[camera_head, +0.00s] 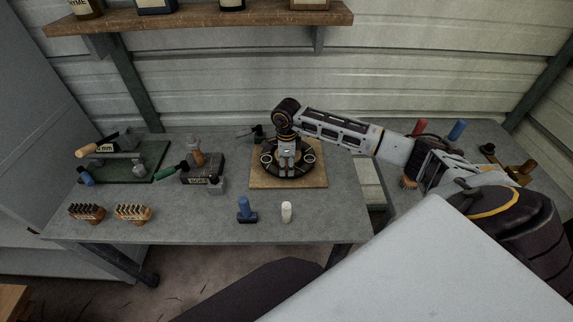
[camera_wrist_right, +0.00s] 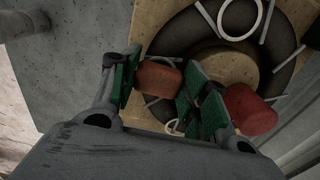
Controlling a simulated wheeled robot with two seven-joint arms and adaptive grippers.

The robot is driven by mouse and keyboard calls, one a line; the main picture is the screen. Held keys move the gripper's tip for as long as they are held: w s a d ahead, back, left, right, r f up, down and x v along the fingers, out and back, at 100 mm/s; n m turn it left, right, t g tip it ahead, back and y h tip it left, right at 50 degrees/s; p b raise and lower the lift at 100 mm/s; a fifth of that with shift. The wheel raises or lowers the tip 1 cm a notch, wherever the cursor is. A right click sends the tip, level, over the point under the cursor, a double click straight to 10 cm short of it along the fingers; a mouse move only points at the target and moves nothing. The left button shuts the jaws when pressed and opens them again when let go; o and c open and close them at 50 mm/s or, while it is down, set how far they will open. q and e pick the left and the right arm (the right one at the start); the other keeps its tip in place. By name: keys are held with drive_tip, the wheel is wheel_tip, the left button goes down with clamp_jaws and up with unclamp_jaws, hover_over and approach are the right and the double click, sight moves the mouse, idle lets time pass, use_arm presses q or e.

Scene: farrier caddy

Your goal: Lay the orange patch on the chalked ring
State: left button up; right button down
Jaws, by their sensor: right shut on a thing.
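My right gripper (camera_head: 288,160) is over a dark round tube (camera_head: 290,172) on a wooden board. In the right wrist view its green-padded fingers (camera_wrist_right: 160,84) are shut on a small orange-brown patch (camera_wrist_right: 158,78). White chalk rings show on the tube: one at the left (camera_head: 266,158) and one at the right (camera_head: 309,158) in the head view. In the wrist view one ring (camera_wrist_right: 240,36) is clear, and part of another (camera_wrist_right: 172,127) shows below the held patch. A red piece (camera_wrist_right: 250,110) is by the right finger. I cannot tell whether the held patch touches the tube. My left gripper is out of view.
The wooden board (camera_head: 260,182) lies on the grey table (camera_head: 330,222). Left of it are a dark block (camera_head: 203,175), a green mat (camera_head: 145,170) and two brushes (camera_head: 87,212). A blue-handled tool (camera_head: 245,209) and a white cylinder (camera_head: 287,211) stand in front. A shelf hangs above.

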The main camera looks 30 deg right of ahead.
drive_tip(key=shift+f, duration=0.25)
drive_tip(key=c, duration=0.7)
unclamp_jaws()
drive_tip(key=shift+r, duration=6.05)
